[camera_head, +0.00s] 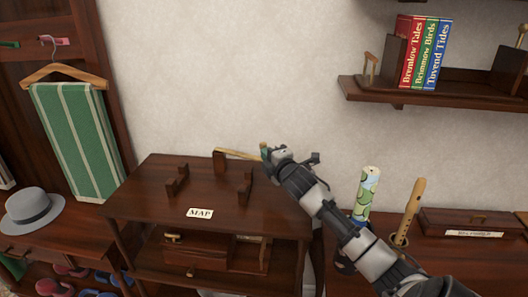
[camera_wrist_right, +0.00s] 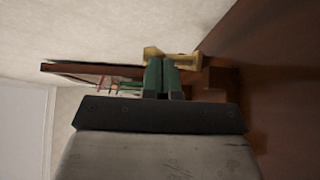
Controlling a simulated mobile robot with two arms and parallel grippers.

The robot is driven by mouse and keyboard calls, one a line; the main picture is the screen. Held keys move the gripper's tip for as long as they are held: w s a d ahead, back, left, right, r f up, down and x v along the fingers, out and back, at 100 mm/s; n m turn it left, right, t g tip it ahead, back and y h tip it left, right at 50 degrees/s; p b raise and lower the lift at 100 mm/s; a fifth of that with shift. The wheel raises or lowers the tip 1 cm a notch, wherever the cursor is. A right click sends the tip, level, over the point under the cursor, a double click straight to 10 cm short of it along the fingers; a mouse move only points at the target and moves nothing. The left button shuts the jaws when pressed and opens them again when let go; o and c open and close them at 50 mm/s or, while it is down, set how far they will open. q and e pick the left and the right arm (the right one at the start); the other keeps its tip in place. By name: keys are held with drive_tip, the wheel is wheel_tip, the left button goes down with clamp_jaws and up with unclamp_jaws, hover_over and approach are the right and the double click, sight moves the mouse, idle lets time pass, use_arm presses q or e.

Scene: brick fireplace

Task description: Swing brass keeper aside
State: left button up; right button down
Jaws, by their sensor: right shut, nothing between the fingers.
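The brass keeper (camera_head: 238,154) is a thin yellowish bar at the back of the dark wooden cabinet top. Its left end sits at a dark wooden post (camera_head: 219,162), and its right end reaches to my right gripper's fingertips. My right gripper (camera_head: 264,149) comes in from the lower right. In the right wrist view its green fingers (camera_wrist_right: 161,76) are shut together with nothing between them. The keeper (camera_wrist_right: 183,60) shows just beyond the fingertips there. I cannot tell whether they touch. My left gripper is not in view.
Low wooden cradle posts (camera_head: 178,182) and a MAP label (camera_head: 200,213) are on the cabinet top (camera_head: 150,200). A patterned roll (camera_head: 368,190) and a wooden flute (camera_head: 412,208) stand upright at the right. A bookshelf (camera_head: 430,97) hangs above.

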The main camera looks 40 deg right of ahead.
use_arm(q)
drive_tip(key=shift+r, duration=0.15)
use_arm(e)
drive_tip(key=shift+w+d, duration=0.4)
drive_tip(key=shift+d, duration=0.3)
drive_tip(key=shift+w+d, duration=0.35)
drive_tip(key=shift+d, duration=0.3)
drive_tip(key=shift+w+d, duration=0.4)
drive_tip(key=shift+d, duration=0.3)
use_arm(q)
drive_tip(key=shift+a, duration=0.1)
